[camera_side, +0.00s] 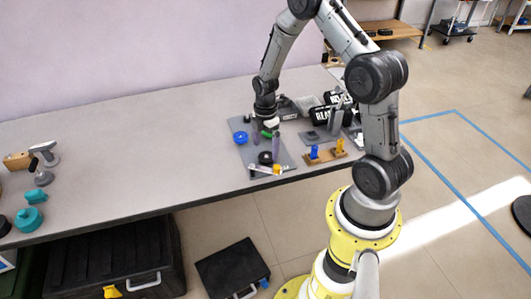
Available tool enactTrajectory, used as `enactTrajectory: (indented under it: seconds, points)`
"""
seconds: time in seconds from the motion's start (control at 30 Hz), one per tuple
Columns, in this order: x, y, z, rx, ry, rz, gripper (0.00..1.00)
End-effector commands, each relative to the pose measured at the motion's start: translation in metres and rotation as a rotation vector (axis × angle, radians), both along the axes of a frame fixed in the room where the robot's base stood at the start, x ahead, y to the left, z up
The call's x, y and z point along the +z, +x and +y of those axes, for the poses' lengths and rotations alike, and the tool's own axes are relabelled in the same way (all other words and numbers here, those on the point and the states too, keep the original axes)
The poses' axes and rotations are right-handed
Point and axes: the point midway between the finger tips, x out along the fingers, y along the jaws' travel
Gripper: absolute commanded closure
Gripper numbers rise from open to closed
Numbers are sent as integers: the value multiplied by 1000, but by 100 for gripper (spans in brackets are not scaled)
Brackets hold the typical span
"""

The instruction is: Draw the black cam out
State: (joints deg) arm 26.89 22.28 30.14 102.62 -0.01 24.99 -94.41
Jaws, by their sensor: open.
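A small black round part (265,157), which looks like the black cam, sits on the grey mesh pad (241,155) toward its front. Its exact shape and what it is seated on are too small to tell. My gripper (269,127) points down over the back part of the pad, behind the black part and apart from it. The gripper is open; its fingertips are small and hard to separate from the parts under it. A green part (267,134) shows just below the gripper. I cannot tell whether they touch.
A blue round part (240,137) lies left of the gripper. A purple upright part (276,149) stands beside the black part. A wooden base (325,158) with blue and yellow pieces and black lettered boxes (325,115) are to the right. The table's left-middle (150,150) is clear.

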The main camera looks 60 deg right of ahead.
Motion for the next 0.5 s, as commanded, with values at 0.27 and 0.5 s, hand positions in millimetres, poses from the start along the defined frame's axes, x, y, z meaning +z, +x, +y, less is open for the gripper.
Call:
enactTrajectory:
  seconds: [0.27, 0.5]
  points:
    - [-31, 0, 0, 0, 0, 0, 0]
    - [-36, 0, 0, 0, 0, -1, 0]
